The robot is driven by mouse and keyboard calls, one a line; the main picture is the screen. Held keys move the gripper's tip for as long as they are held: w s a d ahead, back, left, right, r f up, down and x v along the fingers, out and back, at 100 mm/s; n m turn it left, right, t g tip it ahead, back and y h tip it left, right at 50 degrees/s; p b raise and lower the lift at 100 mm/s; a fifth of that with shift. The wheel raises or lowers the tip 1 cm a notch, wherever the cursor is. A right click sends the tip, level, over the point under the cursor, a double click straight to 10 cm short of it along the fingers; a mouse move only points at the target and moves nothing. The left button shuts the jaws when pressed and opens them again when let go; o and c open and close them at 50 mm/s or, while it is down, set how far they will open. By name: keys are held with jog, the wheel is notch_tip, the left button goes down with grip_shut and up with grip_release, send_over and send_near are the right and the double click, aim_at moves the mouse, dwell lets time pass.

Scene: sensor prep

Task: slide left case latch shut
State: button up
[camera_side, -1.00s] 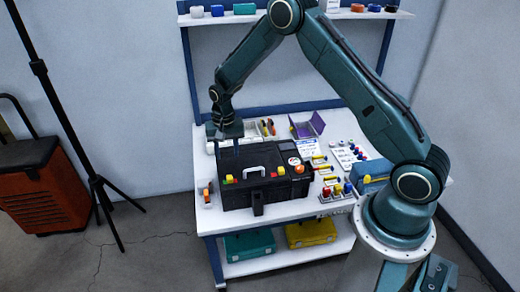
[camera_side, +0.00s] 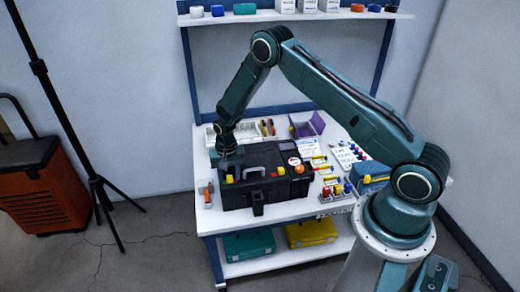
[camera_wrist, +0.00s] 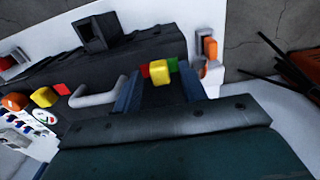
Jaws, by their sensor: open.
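The black case (camera_side: 268,193) stands shut on the white workbench, with a grey handle (camera_side: 254,172) on its lid. The yellow left latch (camera_side: 230,178) is at the left end of the lid. In the wrist view this latch (camera_wrist: 160,72) has a red mark on one side and a green one on the other. My gripper (camera_side: 230,168) is low over the lid's left end. In the wrist view my gripper (camera_wrist: 157,88) is open, one blue-grey finger on each side of the latch area, nothing held. I cannot tell whether a finger touches the latch.
A yellow right latch (camera_wrist: 45,97) sits across the handle, near an orange knob (camera_side: 299,169). A white bin (camera_side: 218,133) and a purple box (camera_side: 308,125) stand behind.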

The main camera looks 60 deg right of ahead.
grip_shut()
jog(key=shift+s+d, duration=0.6)
grip_release()
jog(key=shift+w+a, duration=0.1)
